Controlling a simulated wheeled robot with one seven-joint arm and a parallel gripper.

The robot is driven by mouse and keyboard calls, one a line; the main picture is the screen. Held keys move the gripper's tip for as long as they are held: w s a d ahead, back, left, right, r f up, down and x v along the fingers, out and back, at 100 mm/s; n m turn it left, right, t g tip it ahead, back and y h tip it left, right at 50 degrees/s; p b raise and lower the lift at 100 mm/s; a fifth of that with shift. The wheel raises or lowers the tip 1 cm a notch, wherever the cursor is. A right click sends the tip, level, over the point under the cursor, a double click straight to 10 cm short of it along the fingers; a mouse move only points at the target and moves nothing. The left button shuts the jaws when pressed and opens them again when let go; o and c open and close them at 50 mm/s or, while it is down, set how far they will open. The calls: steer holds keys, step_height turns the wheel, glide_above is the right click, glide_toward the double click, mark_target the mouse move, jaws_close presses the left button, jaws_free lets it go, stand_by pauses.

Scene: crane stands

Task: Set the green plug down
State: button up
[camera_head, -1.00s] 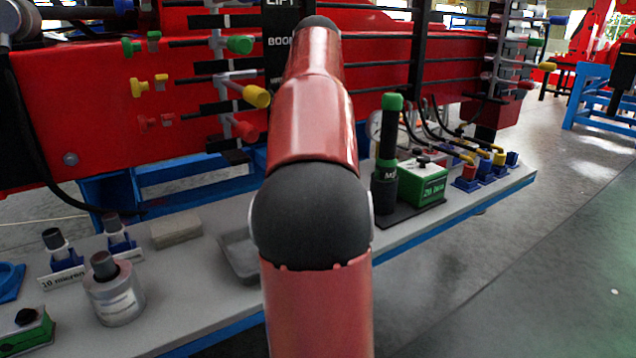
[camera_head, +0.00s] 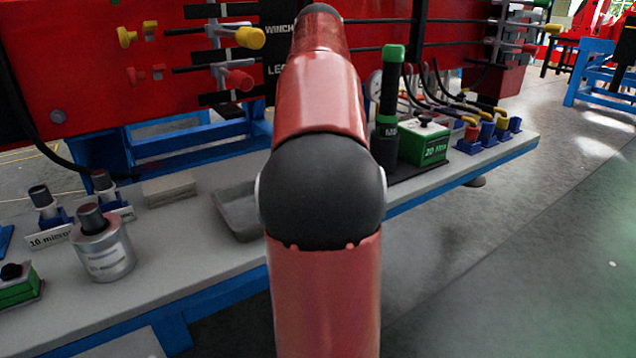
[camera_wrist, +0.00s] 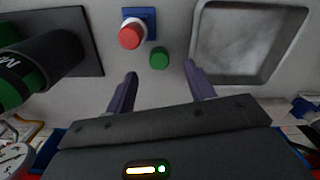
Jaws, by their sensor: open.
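A small green plug (camera_wrist: 159,58) shows as a round green top against the grey bench in the wrist view. It lies between and slightly beyond the two fingertips, with a gap on each side. My gripper (camera_wrist: 160,73) is open, its fingers apart. From this angle I cannot tell how far the fingertips are above the bench. In the head view my arm hides both the plug and the gripper.
Beside the plug, a red-topped plug (camera_wrist: 131,36) stands in a blue holder (camera_wrist: 148,16). A grey tray (camera_head: 222,208) is on the other side. A dark cylinder with green ends (camera_head: 388,110) and a green box (camera_head: 424,146) stand on the bench (camera_head: 185,245).

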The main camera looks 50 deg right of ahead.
steer(key=f, duration=0.2)
steer(key=f+b, duration=0.1)
steer(key=f, duration=0.3)
steer(key=shift+w+d+f+b, duration=0.1)
steer(key=shift+w+f+b, duration=0.15)
steer(key=shift+f+b, duration=0.1)
steer(key=c, duration=1.2)
steer(key=shift+o, duration=0.2)
steer(key=shift+r, duration=0.15)
